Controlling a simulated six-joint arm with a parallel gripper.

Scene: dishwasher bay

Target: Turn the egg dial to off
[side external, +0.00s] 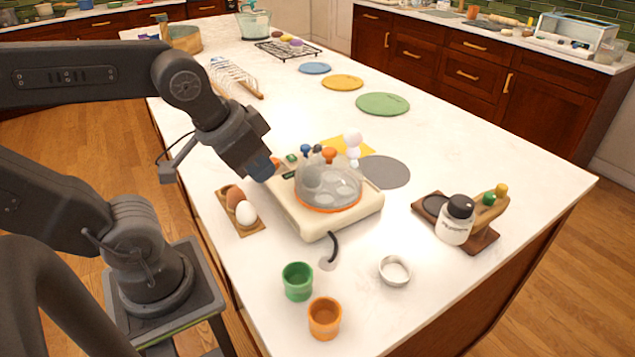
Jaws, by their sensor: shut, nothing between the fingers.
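The egg cooker has a cream base (325,222) and a clear dome (329,185) with an orange ring at its bottom. It stands near the left edge of the white counter. My gripper (264,171) is shut and empty, pointing down at the back left corner of the cream base. I cannot tell whether it touches the base. No dial can be made out clearly; small green and orange parts show beside my gripper, and my gripper may hide some of that corner.
An egg tray (252,226) with a brown and a white egg lies left of the cooker. A green cup (297,281), an orange cup (324,318) and a small metal dish (395,270) are in front. A wooden tray (480,240) with a jar is right.

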